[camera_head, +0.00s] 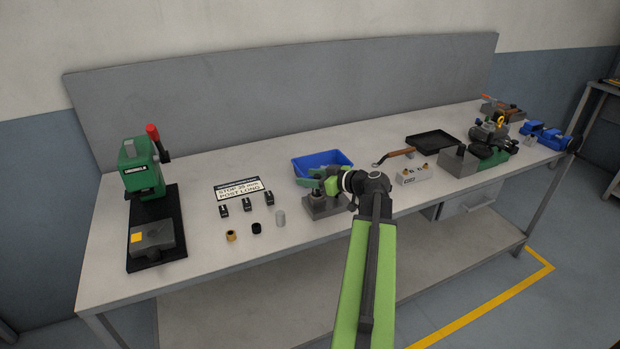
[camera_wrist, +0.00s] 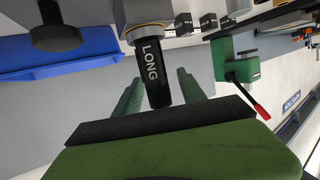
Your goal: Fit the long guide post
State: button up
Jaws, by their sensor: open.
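The long guide post is a black cylinder (camera_wrist: 157,75) marked LONG in the wrist view, which looks upside down. It stands in a brass-edged collar (camera_wrist: 146,14). My gripper (camera_wrist: 160,84) is open, with one green finger on each side of the post; I see gaps beside it. In the head view my gripper (camera_head: 320,183) is over a grey block (camera_head: 322,208) on the bench, and the post is hidden there. A second dark, round-ended piece (camera_wrist: 56,36) stands beside the post in the wrist view.
A blue bin (camera_head: 322,162) is just behind the block. A sign (camera_head: 240,189) reads STOP 35 mm, POST LONG. Several small black blocks (camera_head: 246,204), a brass bush (camera_head: 231,236) and a grey cylinder (camera_head: 280,218) stand to the left. A green press (camera_head: 140,172) is far left.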

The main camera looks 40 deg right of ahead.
jog(key=p+v, duration=0.5)
jog(key=v, duration=1.2)
jog(key=shift+s, duration=0.2)
jog(key=shift+d, duration=0.1)
